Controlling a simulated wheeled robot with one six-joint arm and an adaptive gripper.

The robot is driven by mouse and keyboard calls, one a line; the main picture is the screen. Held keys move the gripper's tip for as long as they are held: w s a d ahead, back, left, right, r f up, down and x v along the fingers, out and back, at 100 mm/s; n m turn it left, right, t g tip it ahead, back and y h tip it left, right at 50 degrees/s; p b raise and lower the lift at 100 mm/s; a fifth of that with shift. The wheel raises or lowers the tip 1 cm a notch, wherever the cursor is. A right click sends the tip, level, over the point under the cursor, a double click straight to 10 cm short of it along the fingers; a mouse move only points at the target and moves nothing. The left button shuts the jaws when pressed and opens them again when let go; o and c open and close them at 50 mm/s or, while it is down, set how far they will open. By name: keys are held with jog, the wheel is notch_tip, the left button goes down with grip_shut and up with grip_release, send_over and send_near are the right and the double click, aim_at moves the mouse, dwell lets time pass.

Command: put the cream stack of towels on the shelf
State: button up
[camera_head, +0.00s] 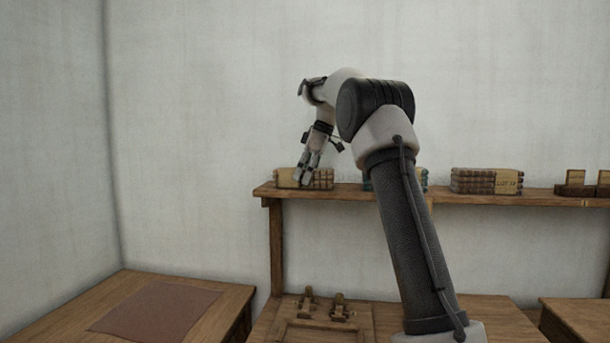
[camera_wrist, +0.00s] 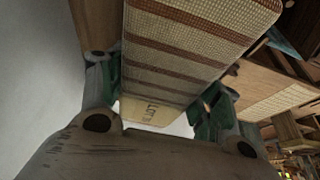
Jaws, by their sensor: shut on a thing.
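The cream stack of towels (camera_head: 285,178), with brown stripes and a paper lot label, is at the left end of the wooden shelf (camera_head: 450,196). My gripper (camera_head: 304,180) reaches down to it from above, in front of part of it. In the wrist view the striped cream stack (camera_wrist: 190,35) fills the space between the two fingers of my gripper (camera_wrist: 155,100), which is shut on it. The label (camera_wrist: 150,112) shows near the fingertips. I cannot tell whether the stack's underside touches the shelf board.
A teal stack (camera_head: 423,180) is partly behind my arm on the shelf. A brown striped stack (camera_head: 470,181) and small wooden holders (camera_head: 575,186) stand farther right. Below are a table with a reddish mat (camera_head: 158,312) and a bench with wooden fittings (camera_head: 338,308).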

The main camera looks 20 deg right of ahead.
jog(key=o, duration=1.2)
jog(key=v, duration=1.1)
jog(key=shift+d+r, duration=0.1)
jog(key=shift+r, duration=0.1)
jog(key=shift+s+r, duration=0.2)
jog(key=shift+r, duration=0.1)
jog(key=shift+s+r, duration=0.1)
jog(key=shift+s, duration=0.05)
jog(key=s+a+f+m+t+h, duration=0.1)
jog(key=s+a+m, duration=0.2)
jog(key=s, duration=0.6)
jog(key=s+a+f+m+h, duration=0.1)
jog(key=s+a+f+m, duration=0.2)
jog(key=s, duration=0.6)
jog(key=s+f+m, duration=0.1)
jog(key=s+f, duration=0.5)
jog(key=s, duration=0.1)
jog(key=s+f+m+h, duration=0.1)
jog(key=s+f+m, duration=0.1)
jog(key=s+f, duration=0.5)
jog(key=s+f+m+t, duration=0.1)
jog(key=s+f+m, duration=0.1)
jog(key=s+f, duration=0.4)
jog(key=shift+s+a+f+h, duration=0.15)
jog(key=shift+s+a+f, duration=0.05)
jog(key=shift+s, duration=0.35)
jog(key=shift+s+a+f+h, duration=0.15)
jog(key=shift+s+a+f, duration=0.05)
jog(key=shift+s, duration=0.4)
